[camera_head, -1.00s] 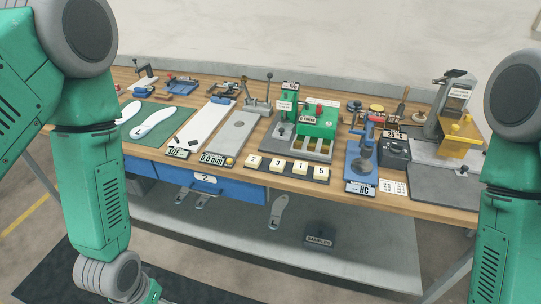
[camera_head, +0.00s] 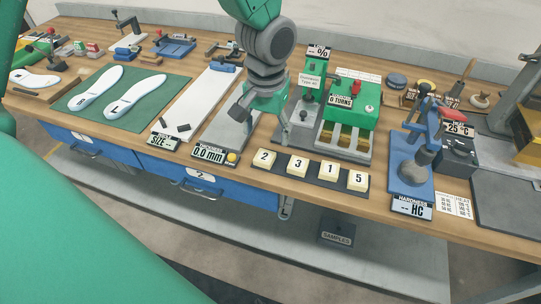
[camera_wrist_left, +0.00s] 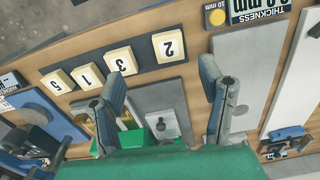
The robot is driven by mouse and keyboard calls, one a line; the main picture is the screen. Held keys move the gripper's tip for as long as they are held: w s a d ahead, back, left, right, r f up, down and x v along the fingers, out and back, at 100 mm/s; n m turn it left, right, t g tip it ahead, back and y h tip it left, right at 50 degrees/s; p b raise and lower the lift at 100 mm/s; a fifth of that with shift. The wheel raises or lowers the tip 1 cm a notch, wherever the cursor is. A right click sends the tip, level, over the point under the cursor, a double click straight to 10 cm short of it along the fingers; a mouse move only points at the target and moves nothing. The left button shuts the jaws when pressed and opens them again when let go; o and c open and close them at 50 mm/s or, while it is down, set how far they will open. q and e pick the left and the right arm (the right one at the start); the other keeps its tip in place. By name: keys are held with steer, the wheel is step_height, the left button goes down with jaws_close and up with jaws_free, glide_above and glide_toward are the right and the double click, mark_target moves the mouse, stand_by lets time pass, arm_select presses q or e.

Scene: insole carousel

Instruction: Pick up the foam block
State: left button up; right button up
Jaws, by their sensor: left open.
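Pale yellow blocks with white number labels sit in a row on a dark strip (camera_head: 313,171) near the bench's front edge: 2 (camera_head: 264,159), 3 (camera_head: 297,166), 1 (camera_head: 328,173) and 5 (camera_head: 358,181). They look like foam blocks. The left wrist view shows block 2 (camera_wrist_left: 168,45) nearest the space between the fingertips, with block 3 (camera_wrist_left: 122,60) beside it. My left gripper (camera_head: 262,124) is open and empty, above the bench just behind block 2. My right gripper is out of view.
A green machine (camera_head: 347,105) stands behind the blocks. A blue hardness stand (camera_head: 408,155) is to their right. The thickness plate (camera_head: 217,137) is to their left, partly behind my gripper. White insoles (camera_head: 137,94) lie on a green mat. A samples box (camera_head: 337,230) is below.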

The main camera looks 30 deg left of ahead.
mark_target(262, 159)
arm_select(q)
steer(key=f, duration=0.3)
steer(key=shift+w+d+f, duration=0.15)
steer(key=shift+d+f, duration=0.05)
steer(key=shift+d, duration=0.05)
steer(key=a+f, duration=0.3)
steer(key=shift+f, duration=0.3)
steer(key=f, duration=0.3)
steer(key=shift+d, duration=0.75)
steer(key=shift+d+r, duration=0.15)
steer(key=shift+d, duration=0.3)
steer(key=c, duration=0.6)
steer(key=shift+a, duration=0.3)
steer(key=shift+c, duration=1.4)
steer(key=shift+a+f, duration=0.2)
steer(key=shift+a, duration=0.4)
steer(key=shift+d, duration=0.15)
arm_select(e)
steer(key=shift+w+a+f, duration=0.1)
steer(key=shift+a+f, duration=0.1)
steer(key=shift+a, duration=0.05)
